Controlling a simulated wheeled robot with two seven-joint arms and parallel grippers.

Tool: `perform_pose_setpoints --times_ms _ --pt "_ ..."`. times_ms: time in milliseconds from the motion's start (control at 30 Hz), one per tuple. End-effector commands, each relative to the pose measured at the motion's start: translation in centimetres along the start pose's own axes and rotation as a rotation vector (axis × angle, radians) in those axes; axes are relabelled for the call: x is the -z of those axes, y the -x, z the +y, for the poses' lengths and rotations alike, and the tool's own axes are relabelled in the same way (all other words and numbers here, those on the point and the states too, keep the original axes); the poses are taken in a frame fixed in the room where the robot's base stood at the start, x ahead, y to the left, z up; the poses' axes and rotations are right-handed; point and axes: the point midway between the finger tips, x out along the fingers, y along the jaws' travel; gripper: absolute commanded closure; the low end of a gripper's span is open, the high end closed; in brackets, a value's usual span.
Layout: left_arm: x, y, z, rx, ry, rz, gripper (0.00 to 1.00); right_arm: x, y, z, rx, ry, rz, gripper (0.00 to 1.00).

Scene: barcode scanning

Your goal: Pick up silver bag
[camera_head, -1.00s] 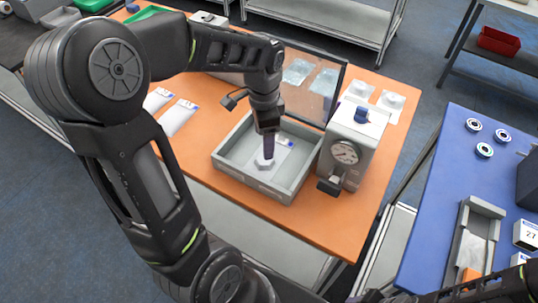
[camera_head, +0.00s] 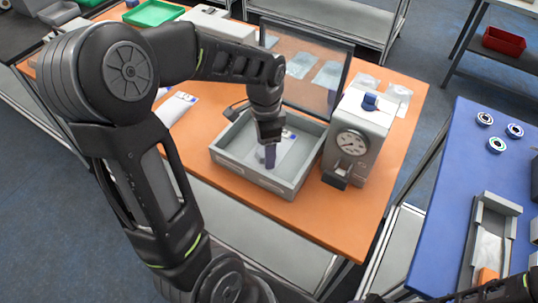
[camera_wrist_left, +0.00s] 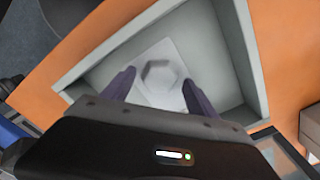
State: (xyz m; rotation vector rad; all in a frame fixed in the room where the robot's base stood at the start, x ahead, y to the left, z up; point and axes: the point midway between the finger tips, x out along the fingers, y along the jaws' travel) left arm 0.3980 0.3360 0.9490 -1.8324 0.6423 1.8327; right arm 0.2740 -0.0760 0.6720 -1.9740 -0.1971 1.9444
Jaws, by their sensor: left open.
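The silver bag (camera_head: 287,148) lies flat in a grey tray (camera_head: 248,180) on the orange table. It is pale, with a blue-and-white label at its far end and a hexagonal bulge that shows in the left wrist view (camera_wrist_left: 160,74). My left gripper (camera_head: 270,164) points down into the tray over the bag and hides part of it. In the left wrist view my left gripper (camera_wrist_left: 160,92) is open, with one finger to each side of the bulge. I cannot tell whether the fingertips touch the bag. My right gripper is out of view.
A grey device with a dial (camera_head: 351,143) stands close to the tray's right side. A clear upright panel (camera_head: 300,65) stands behind the tray. Other bags lie on the table, one (camera_head: 175,108) to the left. A blue table (camera_head: 450,190) is at right.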

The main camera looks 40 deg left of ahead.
Motion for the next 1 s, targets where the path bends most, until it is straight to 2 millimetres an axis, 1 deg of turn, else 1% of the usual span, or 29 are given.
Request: perform_pose_setpoints --times_ms 33,633,1000 --pt "-0.01 -0.34 -0.01 0.000 0.000 0.000 0.32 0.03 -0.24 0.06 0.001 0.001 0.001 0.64" --pt "0.01 -0.16 0.01 0.000 0.000 0.000 0.33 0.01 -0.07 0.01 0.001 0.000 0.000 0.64" --pt "0.01 -0.16 0.01 0.000 0.000 0.000 0.63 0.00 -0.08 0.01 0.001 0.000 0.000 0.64"
